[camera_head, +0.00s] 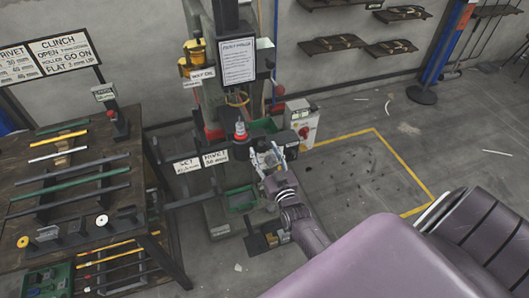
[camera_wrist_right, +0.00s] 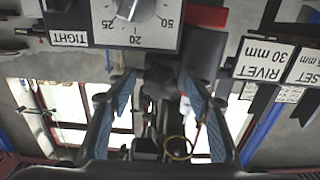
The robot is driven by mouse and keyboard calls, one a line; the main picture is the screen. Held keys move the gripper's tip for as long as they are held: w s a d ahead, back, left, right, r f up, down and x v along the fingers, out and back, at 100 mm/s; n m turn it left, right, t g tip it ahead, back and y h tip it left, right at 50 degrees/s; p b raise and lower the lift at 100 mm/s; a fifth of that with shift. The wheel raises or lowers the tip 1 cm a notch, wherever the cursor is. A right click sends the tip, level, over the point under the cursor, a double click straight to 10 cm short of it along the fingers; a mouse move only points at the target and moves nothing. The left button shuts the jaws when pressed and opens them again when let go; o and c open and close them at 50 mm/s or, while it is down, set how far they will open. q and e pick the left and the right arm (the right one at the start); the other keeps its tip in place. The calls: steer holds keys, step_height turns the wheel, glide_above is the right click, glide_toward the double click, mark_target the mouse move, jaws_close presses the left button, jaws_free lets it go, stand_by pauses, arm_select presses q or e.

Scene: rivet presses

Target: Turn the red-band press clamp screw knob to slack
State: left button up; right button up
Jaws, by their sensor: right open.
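My right gripper (camera_head: 263,158) is close to the press, just right of this part. In the right wrist view its two blue-padded fingers (camera_wrist_right: 162,98) are apart. A dark part (camera_wrist_right: 160,76) shows between and beyond them; I cannot tell whether it is the knob or whether the fingers touch it. A grey dial knob (camera_wrist_right: 136,8) with a white pointer, a TIGHT label (camera_wrist_right: 69,38) and a red band (camera_wrist_right: 205,38) lie above. My left gripper is out of view.
RIVET 30 mm signs (camera_wrist_right: 264,54) stand close beside the gripper. A rack table (camera_head: 45,155) with rods is at left. A white control box (camera_head: 301,120) stands behind right. Open floor (camera_head: 350,165) lies farther right.

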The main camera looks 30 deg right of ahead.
steer(key=v, duration=1.2)
